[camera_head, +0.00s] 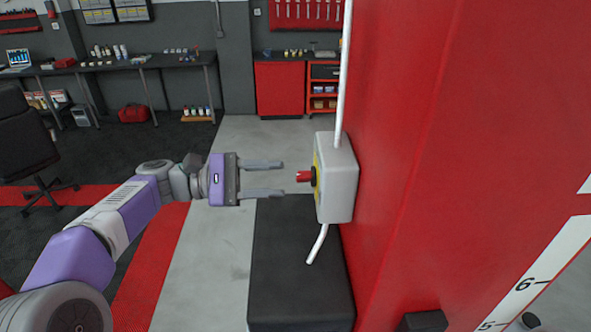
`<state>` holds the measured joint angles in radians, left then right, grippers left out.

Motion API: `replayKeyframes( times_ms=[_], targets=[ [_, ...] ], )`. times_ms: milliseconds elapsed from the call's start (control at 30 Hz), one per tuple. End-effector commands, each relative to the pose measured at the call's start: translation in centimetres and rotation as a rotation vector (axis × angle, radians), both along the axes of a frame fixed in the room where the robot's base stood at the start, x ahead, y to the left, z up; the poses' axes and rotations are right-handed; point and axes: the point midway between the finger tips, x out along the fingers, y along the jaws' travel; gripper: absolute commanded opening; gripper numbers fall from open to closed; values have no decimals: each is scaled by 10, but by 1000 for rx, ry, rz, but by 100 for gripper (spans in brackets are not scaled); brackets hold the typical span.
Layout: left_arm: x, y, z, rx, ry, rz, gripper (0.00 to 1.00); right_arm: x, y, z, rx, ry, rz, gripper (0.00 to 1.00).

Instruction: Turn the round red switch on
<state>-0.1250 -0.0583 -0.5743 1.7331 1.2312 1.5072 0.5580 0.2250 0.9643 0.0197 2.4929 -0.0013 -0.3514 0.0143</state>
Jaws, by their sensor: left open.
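The round red switch (304,176) sticks out to the left from a yellow plate on a light grey box (341,178). The box is fixed to the side of a red pillar. My left gripper (284,178) is just left of the switch, at about its height in the picture. Its two fingers are spread apart and point right toward the switch, with nothing between them. The fingertips look close to the switch, but I cannot tell the exact gap. My right gripper is not in view.
The red pillar (440,130) fills the right side. White conduit (345,70) runs up from the box. A black padded block (300,270) stands below it. A workbench (130,65), an office chair (22,140) and a red cabinet (281,88) are farther back.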

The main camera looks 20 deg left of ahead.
Motion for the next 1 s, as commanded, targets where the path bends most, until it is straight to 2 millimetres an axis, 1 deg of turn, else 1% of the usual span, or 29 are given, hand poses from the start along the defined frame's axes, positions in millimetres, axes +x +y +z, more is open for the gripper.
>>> replayKeyframes(
  times_ms=[33,100,233,367,600,633,667,900,1000],
  targets=[
    [4,-10,1,0,2,-6,43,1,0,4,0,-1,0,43],
    [9,-19,1,-1,4,-5,43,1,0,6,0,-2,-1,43],
    [16,-32,1,0,2,-2,43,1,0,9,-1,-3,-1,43],
    [19,-39,0,0,2,-2,43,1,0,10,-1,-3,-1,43],
    [20,-40,-1,1,3,-1,43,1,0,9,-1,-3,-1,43],
    [19,-40,-1,1,3,-1,41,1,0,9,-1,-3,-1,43],
    [19,-40,-1,1,3,-1,36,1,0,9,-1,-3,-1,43],
    [19,-39,0,0,2,-1,0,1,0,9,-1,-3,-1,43],
    [19,-39,0,0,1,-1,0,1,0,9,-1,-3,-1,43]
  ],
)
